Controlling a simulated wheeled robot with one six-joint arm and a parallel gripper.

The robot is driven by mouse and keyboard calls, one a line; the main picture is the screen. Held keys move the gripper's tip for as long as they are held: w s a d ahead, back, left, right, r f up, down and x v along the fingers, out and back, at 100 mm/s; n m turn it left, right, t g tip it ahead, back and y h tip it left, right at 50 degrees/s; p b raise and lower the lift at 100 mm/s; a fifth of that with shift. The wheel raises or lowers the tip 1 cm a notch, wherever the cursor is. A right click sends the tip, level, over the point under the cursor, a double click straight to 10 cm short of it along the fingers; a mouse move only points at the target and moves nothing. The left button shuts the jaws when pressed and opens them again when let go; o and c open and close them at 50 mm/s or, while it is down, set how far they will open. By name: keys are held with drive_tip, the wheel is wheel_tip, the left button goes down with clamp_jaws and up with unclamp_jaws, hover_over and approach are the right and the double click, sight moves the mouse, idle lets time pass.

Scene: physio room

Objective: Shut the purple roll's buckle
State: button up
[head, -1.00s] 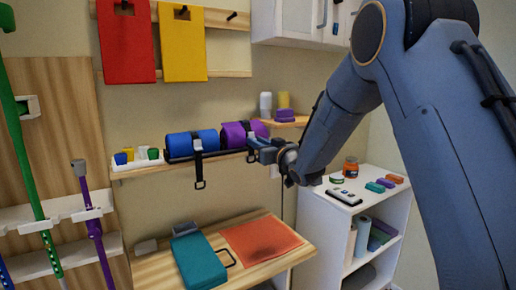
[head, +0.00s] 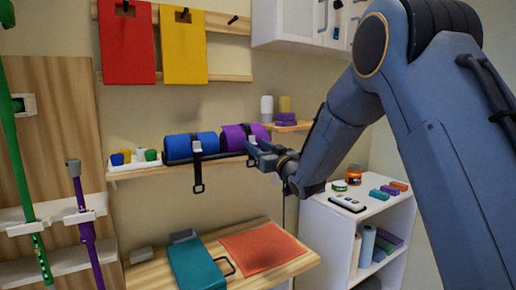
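The purple roll (head: 234,137) lies on the wall shelf, right of a blue roll (head: 178,147). A dark strap (head: 250,138) runs over the purple roll near its right end. Its buckle is too small and too covered by my gripper to make out. My gripper (head: 256,152) is just in front of and below the right end of the purple roll, at the strap. I cannot tell whether it touches the strap or holds anything. The blue roll has its own dark strap, with a loop (head: 198,188) hanging below the shelf.
A white tray of small coloured cups (head: 134,160) is left of the rolls. A small shelf (head: 290,126) with bottles is to the right. Below is a wooden bench (head: 150,275) with a teal case and orange mat. A white cart (head: 335,235) stands at right, under my arm.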

drive_tip(key=shift+f, duration=0.1)
drive_tip(key=shift+s+d+f, duration=0.1)
drive_tip(key=shift+s+d, duration=0.1)
drive_tip(key=shift+s, duration=0.05)
drive_tip(key=b+v, duration=0.2)
drive_tip(key=v, duration=0.5)
drive_tip(key=s+d+f+m+g+h, duration=0.25)
drive_tip(key=s+d+f+h, duration=0.25)
drive_tip(key=d+f, duration=0.3)
drive_tip(key=s+d+f+m+g+h, duration=0.2)
drive_tip(key=s+d+f+g+h, duration=0.3)
drive_tip(key=f, duration=0.5)
drive_tip(key=s+d+f+g, duration=0.2)
drive_tip(key=s+f+g, duration=0.1)
drive_tip(key=s, duration=0.6)
drive_tip(key=s+d+f+m+g, duration=0.1)
drive_tip(key=s+d+f+g, duration=0.1)
drive_tip(key=s, duration=0.8)
drive_tip(key=s+d+f+m+g+h, duration=0.1)
drive_tip(key=s+f+g, duration=0.3)
drive_tip(key=s, duration=0.6)
drive_tip(key=shift+d+f, duration=0.4)
drive_tip(key=shift+d, duration=0.2)
